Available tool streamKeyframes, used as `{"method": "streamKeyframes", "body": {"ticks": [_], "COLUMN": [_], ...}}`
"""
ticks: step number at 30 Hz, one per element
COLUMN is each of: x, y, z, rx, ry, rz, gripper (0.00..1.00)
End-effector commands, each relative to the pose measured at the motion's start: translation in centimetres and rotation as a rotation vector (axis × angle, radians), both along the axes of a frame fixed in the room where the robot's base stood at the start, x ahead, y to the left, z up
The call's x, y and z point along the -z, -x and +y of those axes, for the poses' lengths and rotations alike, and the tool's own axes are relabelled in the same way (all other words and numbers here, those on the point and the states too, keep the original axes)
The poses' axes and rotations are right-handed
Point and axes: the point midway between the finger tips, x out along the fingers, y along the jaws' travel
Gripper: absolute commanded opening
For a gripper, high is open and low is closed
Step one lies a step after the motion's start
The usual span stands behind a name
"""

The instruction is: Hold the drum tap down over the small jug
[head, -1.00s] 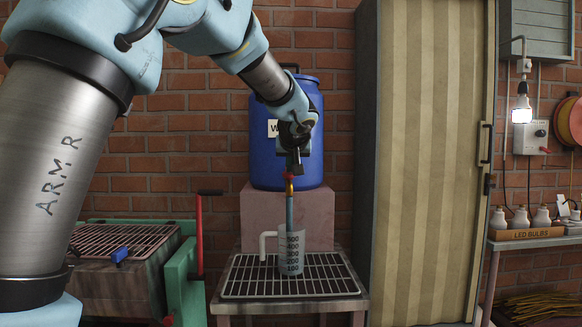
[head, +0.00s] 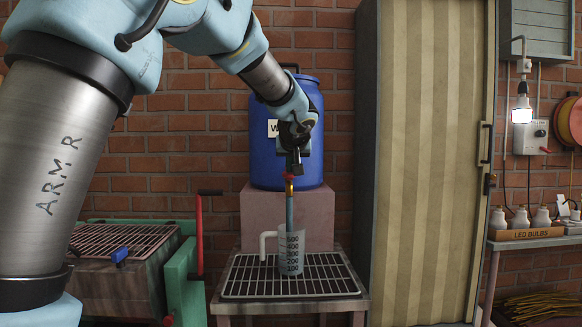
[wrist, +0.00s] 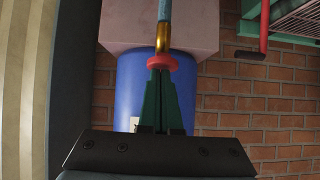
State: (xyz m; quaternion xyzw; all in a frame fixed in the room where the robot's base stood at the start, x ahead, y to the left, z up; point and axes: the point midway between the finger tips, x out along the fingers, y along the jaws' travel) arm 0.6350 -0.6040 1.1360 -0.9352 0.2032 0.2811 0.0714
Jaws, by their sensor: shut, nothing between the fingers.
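The blue drum (head: 292,110) stands on a pinkish block, partly hidden by my arm. Its brass tap (head: 289,187) has a red top (head: 288,177). My gripper (head: 293,168) is shut and empty, its fingertips at the tap's red top and seemingly pressing on it. The wrist view, turned upside down, shows the green fingertips (wrist: 161,70) together against the red top (wrist: 162,62). A bluish stream (head: 289,209) runs from the tap into the small jug (head: 291,252). The jug is upright, clear, marked 100 to 500, with a white handle at left. I cannot tell its liquid level.
The jug stands on a wire rack (head: 246,279) on a low stand. A green frame with a red lever (head: 199,235) is to the left. A tall cabinet (head: 435,170) closes the right side. A bulb shelf (head: 535,241) is farther right.

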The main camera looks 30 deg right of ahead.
Motion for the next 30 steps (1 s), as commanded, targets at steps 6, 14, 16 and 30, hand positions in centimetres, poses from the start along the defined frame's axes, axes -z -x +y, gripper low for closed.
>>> {"method": "streamKeyframes", "body": {"ticks": [6,14,16,30], "x": [0.1,0.1,0.1,-1.5], "y": [0.0,0.0,0.0,0.0], "z": [0.0,0.0,0.0,0.0], "rx": [0.0,0.0,0.0,0.0], "ry": [0.0,0.0,0.0,0.0], "rz": [0.001,0.001,0.001,0.0], "gripper": [0.0,0.0,0.0,0.0]}}
